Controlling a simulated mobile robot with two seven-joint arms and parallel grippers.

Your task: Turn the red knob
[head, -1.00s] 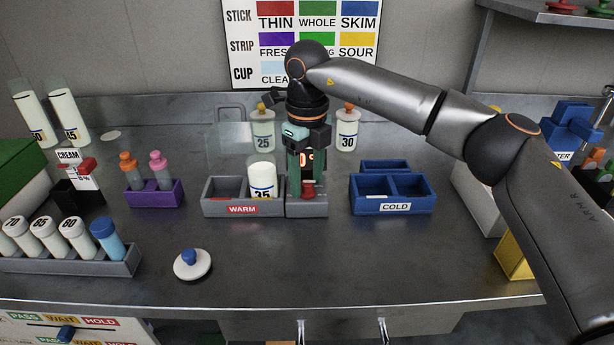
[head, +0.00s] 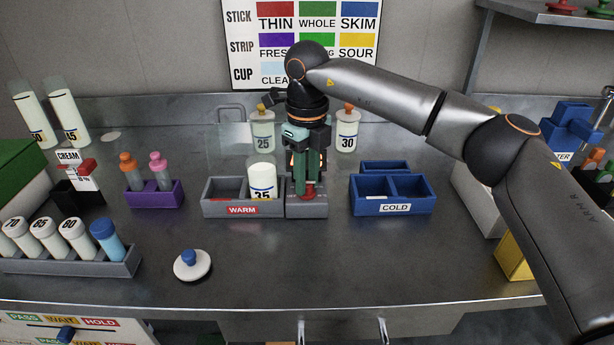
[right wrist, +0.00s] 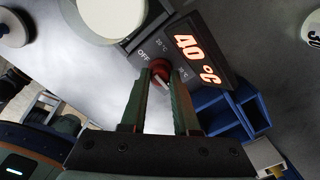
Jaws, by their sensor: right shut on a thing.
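The red knob (head: 309,197) is on the front of a small grey unit (head: 306,210) between the warm and cold trays. My right gripper (head: 306,187) points down at it, with its two green fingers close together on the knob. In the right wrist view the red knob (right wrist: 159,68) shows between the fingertips, partly covered by them. OFF and temperature marks surround it. The lit display (right wrist: 196,58) beside it reads 40 °C. In the head view the fingers mostly hide the display. My left gripper is not in view.
The grey WARM tray (head: 214,209) with a white cup marked 35 (head: 262,178) stands close on the left. The blue COLD tray (head: 362,206) is on the right. A white lid with a blue grip (head: 192,266) lies in front. The front middle counter is clear.

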